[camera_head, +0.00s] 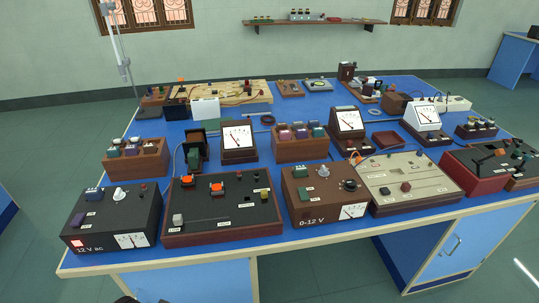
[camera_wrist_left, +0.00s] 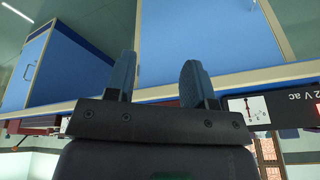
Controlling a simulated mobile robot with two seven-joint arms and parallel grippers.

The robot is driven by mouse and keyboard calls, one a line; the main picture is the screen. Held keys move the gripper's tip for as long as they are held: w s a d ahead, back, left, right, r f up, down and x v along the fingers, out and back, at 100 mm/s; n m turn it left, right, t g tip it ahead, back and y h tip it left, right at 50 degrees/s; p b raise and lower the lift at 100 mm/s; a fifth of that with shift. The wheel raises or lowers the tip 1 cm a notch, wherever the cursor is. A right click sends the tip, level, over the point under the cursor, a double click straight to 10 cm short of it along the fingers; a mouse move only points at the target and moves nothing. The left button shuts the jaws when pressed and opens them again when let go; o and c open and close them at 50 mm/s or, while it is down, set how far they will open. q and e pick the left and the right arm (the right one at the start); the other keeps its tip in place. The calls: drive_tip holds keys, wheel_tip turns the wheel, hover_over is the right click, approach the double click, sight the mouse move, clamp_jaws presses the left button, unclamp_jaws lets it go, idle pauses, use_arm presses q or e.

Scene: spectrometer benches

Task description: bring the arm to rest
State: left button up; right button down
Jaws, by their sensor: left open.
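My left gripper (camera_wrist_left: 157,70) shows in the left wrist view, with its two dark fingers spread apart and nothing between them. That view is upside down, and the gripper is in front of the bench's blue cupboard side and table edge. In the head view I cannot make out the left gripper clearly. The black 12 V ac supply (camera_head: 112,218) stands at the bench's front left corner; its white meter also shows beside the fingers in the wrist view (camera_wrist_left: 249,108). My right gripper is in neither view.
The blue-topped bench (camera_head: 290,238) is crowded with instruments. A black box with orange knobs (camera_head: 222,215), a brown 0-12 V supply (camera_head: 325,192) and a beige panel (camera_head: 405,183) line its front. A stand (camera_head: 118,45) rises at the back left. Floor in front is clear.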

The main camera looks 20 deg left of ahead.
use_arm(q)
drive_tip(key=w+f+t, duration=0.7)
drive_tip(key=f+t, duration=0.1)
drive_tip(key=f, duration=0.1)
drive_tip(key=shift+f+m+h, duration=0.3)
drive_tip(key=shift+m, duration=0.1)
drive_tip(key=shift+c, duration=0.6)
